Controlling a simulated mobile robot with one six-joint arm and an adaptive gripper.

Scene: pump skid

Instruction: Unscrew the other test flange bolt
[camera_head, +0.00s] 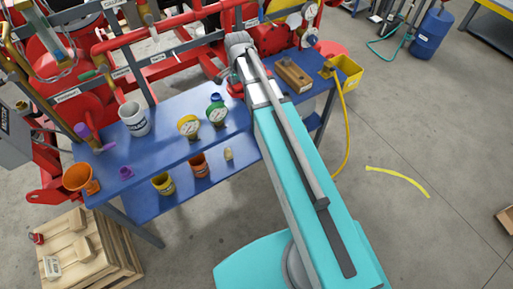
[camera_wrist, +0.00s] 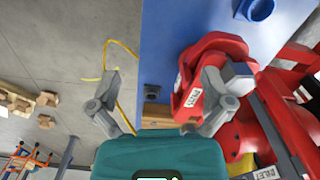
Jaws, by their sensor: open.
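A red part with a white label (camera_wrist: 208,75) stands at the blue bench, close to and partly behind the right finger. It may be the test flange; the label is too small to read. No flange bolt can be made out clearly. A small dark square piece (camera_wrist: 152,91) shows on the bench between the fingers. In the head view my gripper (camera_head: 238,42) is at the bench's back edge, its fingertips hard to make out.
The blue bench (camera_head: 150,170) carries a white mug (camera_head: 134,118), yellow and green gauges, cups and a wooden block (camera_head: 293,75). Red pipework (camera_head: 120,42) lines the back. A yellow bin (camera_head: 347,70) and hose are at the right end. A crate (camera_head: 85,250) stands front left.

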